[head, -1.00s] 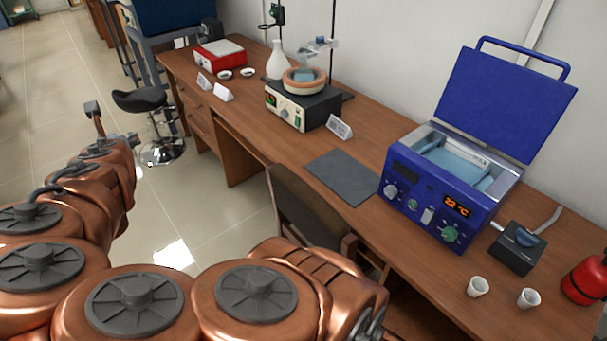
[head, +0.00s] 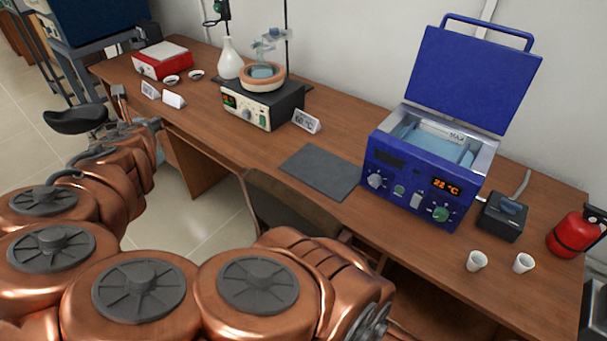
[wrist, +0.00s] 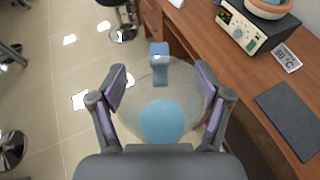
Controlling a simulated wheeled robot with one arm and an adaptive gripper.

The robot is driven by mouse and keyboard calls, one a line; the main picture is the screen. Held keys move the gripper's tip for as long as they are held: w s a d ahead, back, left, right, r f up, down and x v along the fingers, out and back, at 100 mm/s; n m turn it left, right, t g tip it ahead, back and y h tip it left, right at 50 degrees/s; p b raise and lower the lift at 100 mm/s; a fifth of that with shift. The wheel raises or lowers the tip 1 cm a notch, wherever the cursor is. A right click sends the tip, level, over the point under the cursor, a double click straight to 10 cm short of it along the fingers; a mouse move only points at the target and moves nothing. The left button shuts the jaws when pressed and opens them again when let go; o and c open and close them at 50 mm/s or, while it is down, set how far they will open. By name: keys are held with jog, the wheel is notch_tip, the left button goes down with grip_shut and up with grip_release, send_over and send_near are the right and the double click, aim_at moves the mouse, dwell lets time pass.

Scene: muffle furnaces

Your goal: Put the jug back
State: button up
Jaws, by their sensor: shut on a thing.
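The clear jug (wrist: 160,98) fills the middle of the wrist view. It has a blue-grey handle or spout piece at its far rim, and a round blue patch shows through it. My gripper (wrist: 160,78) has one finger on each side of the jug and is shut on it. The jug is held in front of the desk's edge, over the floor in the picture. In the head view my gripper (head: 140,126) is at the left, small and partly hidden by my arm, with a pale blue bit of the jug below it.
The wooden desk (head: 225,140) carries a blue open-lidded water bath (head: 412,180), a grey mat (head: 320,172), a hotplate (head: 262,105), a white flask (head: 230,62), a red-and-white device (head: 162,62), two white cups (head: 477,261) and a red extinguisher (head: 575,232). A chair (head: 290,210) stands at the desk.

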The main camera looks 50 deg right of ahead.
jog(key=s+d+f+m+g+h+b, duration=0.2)
jog(key=s+d+f+b, duration=0.25)
jog(key=d, duration=0.35)
jog(key=s+d+f+m+g+h+b, duration=0.1)
jog(key=s+d+f+m+h+b, duration=0.15)
jog(key=d+f+b, duration=0.5)
jog(key=s+d+f+m+g+h+b, duration=0.2)
jog(key=s+d+f+b, duration=0.15)
jog(key=d, duration=0.65)
jog(key=s+d+f+m+g+h+b, duration=0.1)
jog(key=s+d+f+m+g+b, duration=0.25)
jog(key=s+d+f+b, duration=0.4)
jog(key=s+d+f+m+g+h+b, duration=0.1)
jog(key=s+d+f+m+g+b, duration=0.35)
jog(key=s+d, duration=0.55)
jog(key=shift+n+t, duration=0.3)
jog(key=shift+n, duration=0.35)
jog(key=shift+w+d+f+b, duration=0.4)
jog(key=shift+w+d+f, duration=0.4)
jog(key=shift+w+d, duration=0.95)
jog(key=shift+w+d+f+b, duration=0.4)
jog(key=shift+w+d+f, duration=0.4)
jog(key=shift+w+d, duration=0.9)
jog(key=shift+w+d+f+b, duration=0.4)
jog(key=shift+w+d+f, duration=0.4)
jog(key=shift+w+d, duration=0.9)
jog(key=shift+s+d+f, duration=0.15)
jog(key=shift+s+d, duration=0.05)
jog(key=o, duration=1.8)
